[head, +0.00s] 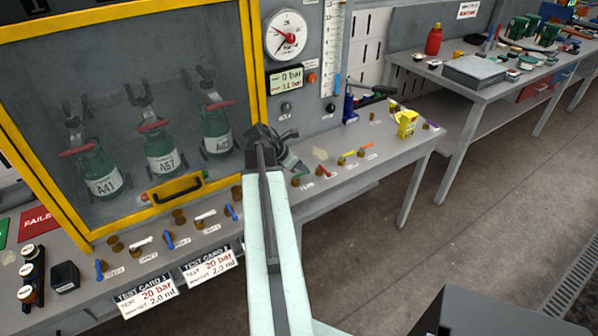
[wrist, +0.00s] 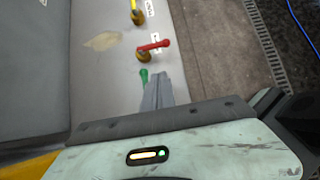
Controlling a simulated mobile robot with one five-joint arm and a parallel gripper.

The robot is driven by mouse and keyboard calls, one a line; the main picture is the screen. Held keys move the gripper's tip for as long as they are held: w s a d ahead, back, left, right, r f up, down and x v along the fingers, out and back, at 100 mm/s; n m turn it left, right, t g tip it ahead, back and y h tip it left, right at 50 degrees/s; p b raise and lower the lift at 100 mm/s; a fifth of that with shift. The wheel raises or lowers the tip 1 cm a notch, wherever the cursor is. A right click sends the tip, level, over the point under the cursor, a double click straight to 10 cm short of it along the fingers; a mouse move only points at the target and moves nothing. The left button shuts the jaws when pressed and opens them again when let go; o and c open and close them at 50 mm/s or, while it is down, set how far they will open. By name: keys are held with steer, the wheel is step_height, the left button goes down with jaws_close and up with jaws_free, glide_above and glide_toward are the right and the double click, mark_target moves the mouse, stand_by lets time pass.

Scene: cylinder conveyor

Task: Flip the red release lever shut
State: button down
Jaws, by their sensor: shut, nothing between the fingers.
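The red lever (head: 325,171) sits on a brass base on the grey bench, right of the green lever (head: 299,179). In the wrist view the red lever (wrist: 154,45) lies across its base, its knob pointing right. My gripper (head: 292,160) is shut and empty, over the bench near the green lever. In the wrist view its fingertips (wrist: 156,77) are just right of the green lever's knob (wrist: 144,74) and below the red lever, apart from it in the picture. The fingers hide part of the green lever.
A yellow lever (head: 347,155) and an orange-red lever (head: 366,147) stand farther along the bench. A yellow box (head: 406,123) is near its far end. The yellow-framed cabinet (head: 253,60) holding green cylinders stands left of my gripper. Open floor (head: 490,190) lies to the right.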

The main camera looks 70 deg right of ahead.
mark_target(324, 171)
steer(key=b+x, duration=0.2)
steer(key=x, duration=0.2)
steer(key=shift+d+f+b, duration=0.1)
steer(key=shift+f+b, duration=0.25)
steer(key=shift+f, duration=0.15)
steer(key=s+d, duration=0.2)
steer(key=d, duration=0.1)
steer(key=shift+f, duration=0.25)
steer(key=shift+s+d, duration=0.25)
steer(key=shift+d, duration=0.1)
